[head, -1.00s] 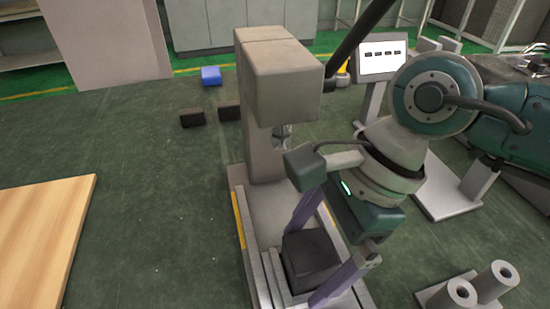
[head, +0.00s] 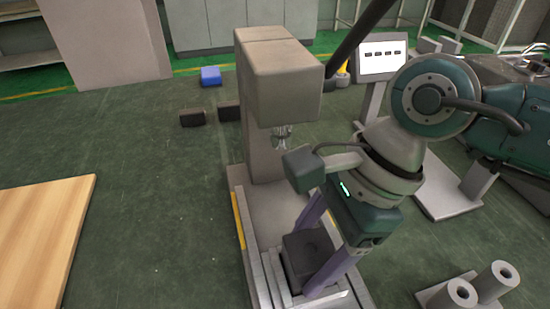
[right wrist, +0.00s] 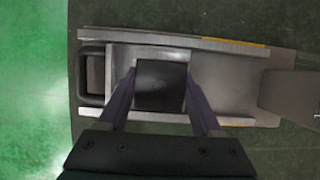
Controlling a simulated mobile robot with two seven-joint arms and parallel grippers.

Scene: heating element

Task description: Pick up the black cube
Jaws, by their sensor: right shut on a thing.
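The black cube (head: 306,258) sits on the grey bed of the machine (head: 270,215), under and between my right gripper's fingers. My right gripper (head: 306,262) reaches down from the right, with its two purple-grey fingers shut on opposite sides of the cube. In the right wrist view the cube (right wrist: 161,85) lies between the two fingertips (right wrist: 161,88). Whether the cube is clear of the bed cannot be told. My left gripper is not in view.
The machine's overhanging head (head: 280,80) stands just behind and left of my right gripper. A wooden board (head: 40,235) lies at the left. Two grey cylinders (head: 480,285) stand at the lower right. A screen on a stand (head: 384,58) is behind. Blue (head: 211,76) and dark blocks (head: 193,118) lie on the floor.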

